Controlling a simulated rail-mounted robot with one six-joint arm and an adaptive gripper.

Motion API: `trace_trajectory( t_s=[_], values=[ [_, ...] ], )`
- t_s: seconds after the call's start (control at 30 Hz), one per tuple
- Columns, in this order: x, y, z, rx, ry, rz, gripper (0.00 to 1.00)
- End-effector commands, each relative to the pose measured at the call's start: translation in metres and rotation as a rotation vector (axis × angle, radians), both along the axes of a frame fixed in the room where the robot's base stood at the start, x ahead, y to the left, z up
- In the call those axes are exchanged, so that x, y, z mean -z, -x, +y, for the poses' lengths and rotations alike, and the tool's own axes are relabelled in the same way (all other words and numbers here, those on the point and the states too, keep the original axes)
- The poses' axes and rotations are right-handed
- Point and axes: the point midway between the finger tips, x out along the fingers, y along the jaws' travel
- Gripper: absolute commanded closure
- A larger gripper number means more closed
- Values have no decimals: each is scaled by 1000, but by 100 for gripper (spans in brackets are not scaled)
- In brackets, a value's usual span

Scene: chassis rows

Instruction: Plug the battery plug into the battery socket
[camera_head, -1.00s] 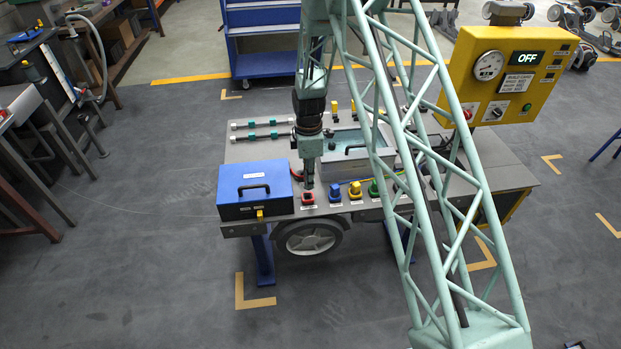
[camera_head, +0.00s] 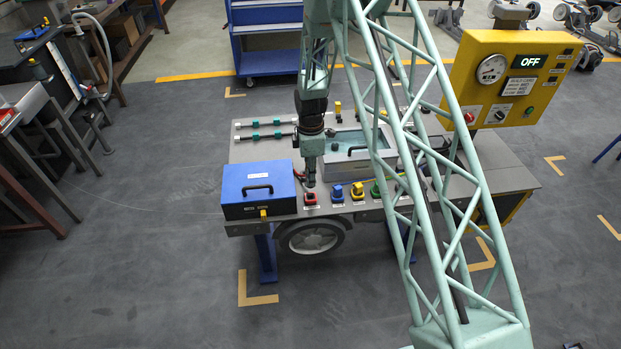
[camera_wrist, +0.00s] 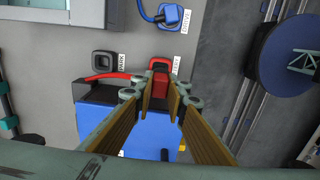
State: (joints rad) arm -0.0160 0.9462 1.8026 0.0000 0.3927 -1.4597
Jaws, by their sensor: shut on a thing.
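The red battery plug (camera_wrist: 160,78) is between my fingertips, and a red cable runs left from it. My gripper (camera_wrist: 160,100) is shut on this plug. In the head view my gripper (camera_head: 311,186) points down over the red plug (camera_head: 310,198) near the front edge of the bench-like chassis. The plug is beside a partly hidden white label in the wrist view. The plug and my fingers cover the socket under it; I cannot tell how deep the plug sits. An empty black socket labelled PARK (camera_wrist: 103,63) is to its left.
The blue battery box (camera_head: 257,188) stands just left of the plug. Blue (camera_head: 337,193), yellow (camera_head: 357,191) and green plugs (camera_head: 375,189) sit to the right. A grey tray (camera_head: 350,158) is behind. The yellow panel (camera_head: 508,80) reads OFF.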

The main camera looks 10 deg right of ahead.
Motion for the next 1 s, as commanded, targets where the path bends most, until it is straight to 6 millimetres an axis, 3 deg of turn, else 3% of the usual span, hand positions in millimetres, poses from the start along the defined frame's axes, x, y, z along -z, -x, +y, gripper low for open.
trace_trajectory(
  t_s=[0.7,1.0],
  values=[
    [38,0,0,0,0,0,97],
    [45,0,0,0,0,0,97]
  ],
)
